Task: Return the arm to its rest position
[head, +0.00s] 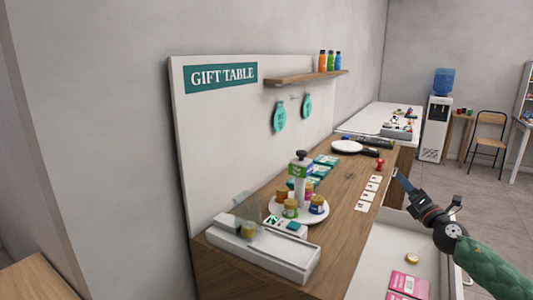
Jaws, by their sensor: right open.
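My right gripper (404,184) comes in from the right on a green-sleeved arm. It is open, with nothing seen between its fingers. It hovers at the right edge of the wooden gift table (340,212), close to a row of small white cards (368,193). The gripper is seen from the side and its fingertips are small in the picture. My left gripper is not in the picture.
A white scale-like device (265,250) stands at the near end. A red pawn-shaped item (380,164) stands near the gripper. An open drawer (375,262) with pink cards lies below the arm.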

